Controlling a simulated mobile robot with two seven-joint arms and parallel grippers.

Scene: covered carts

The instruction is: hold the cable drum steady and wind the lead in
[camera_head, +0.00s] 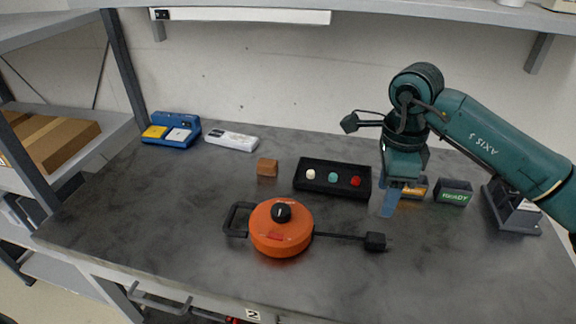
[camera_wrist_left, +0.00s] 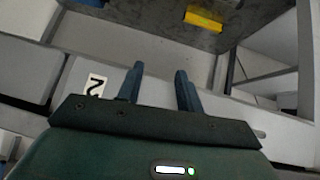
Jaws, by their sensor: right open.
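The orange cable drum (camera_head: 268,238) lies flat on the grey bench, with a black knob (camera_head: 281,212) on top and a black loop handle (camera_head: 236,219) at its left. Its black lead (camera_head: 338,236) runs out to the right along the bench and ends in a black plug (camera_head: 376,242). My right gripper (camera_head: 386,203) is open and empty, pointing down above the bench behind the plug, apart from it. My left gripper is outside the head view. In the left wrist view, my left gripper (camera_wrist_left: 156,76) is open, with nothing between its fingers; the drum is not seen there.
A black tray (camera_head: 332,194) with three coloured buttons and a brown block (camera_head: 267,167) stand behind the drum. Small display boxes (camera_head: 453,192) and a dark grey device (camera_head: 511,209) are at right. A blue case (camera_head: 172,129) is at back left. The bench front is clear.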

